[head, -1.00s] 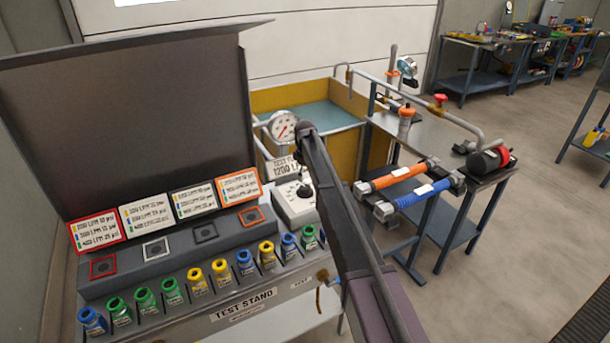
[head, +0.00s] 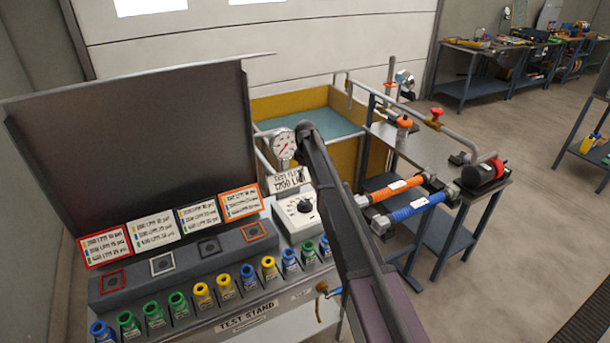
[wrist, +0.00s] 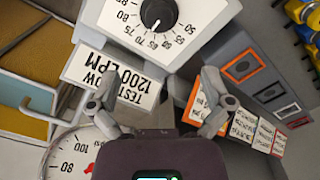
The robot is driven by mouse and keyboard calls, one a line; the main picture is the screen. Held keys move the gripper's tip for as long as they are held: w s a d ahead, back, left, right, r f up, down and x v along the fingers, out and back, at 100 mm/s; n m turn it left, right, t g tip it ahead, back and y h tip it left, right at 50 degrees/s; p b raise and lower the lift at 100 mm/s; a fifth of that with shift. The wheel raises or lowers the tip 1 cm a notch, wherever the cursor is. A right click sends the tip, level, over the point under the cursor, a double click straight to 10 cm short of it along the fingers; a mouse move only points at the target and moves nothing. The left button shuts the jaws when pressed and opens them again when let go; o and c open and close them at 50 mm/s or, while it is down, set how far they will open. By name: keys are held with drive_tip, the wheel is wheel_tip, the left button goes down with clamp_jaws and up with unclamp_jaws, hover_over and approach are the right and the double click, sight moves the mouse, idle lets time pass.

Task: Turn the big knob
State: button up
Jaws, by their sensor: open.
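The big knob (head: 304,206) is a dark round knob on a white dial box at the right of the test stand. It shows larger in the wrist view (wrist: 158,14), ringed by printed numbers, near the top edge. My gripper (wrist: 158,85) is open and empty in the wrist view, its two grey fingers apart. The knob lies beyond the fingertips and is not touched. In the head view my dark arm reaches up just right of the dial box, and the fingers are hidden behind it.
A pressure gauge (head: 283,143) and a flow sign (head: 288,181) stand just behind the knob. A row of coloured fittings (head: 225,287) lines the stand's front. Orange (head: 395,188) and blue (head: 418,207) hoses lie to the right.

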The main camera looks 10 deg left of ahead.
drive_tip(key=s+d+f+m+b, duration=0.3)
drive_tip(key=s+d, duration=0.6)
drive_tip(key=s, duration=0.3)
drive_tip(key=s+d+f+m+b, duration=0.3)
drive_tip(key=s+d+f+m, duration=0.1)
drive_tip(key=s+d, duration=0.6)
drive_tip(key=shift+s+d+m, duration=0.3)
drive_tip(key=shift+s+m, duration=0.6)
drive_tip(key=shift+s, duration=0.15)
drive_tip(key=s+d+m, duration=0.3)
drive_tip(key=s, duration=0.5)
drive_tip(key=s+d+m, duration=0.2)
drive_tip(key=s+d, duration=0.2)
drive_tip(key=s, duration=0.5)
drive_tip(key=shift+s+d+m, duration=0.15)
drive_tip(key=shift+d+m, duration=0.15)
drive_tip(key=shift+m, duration=0.1)
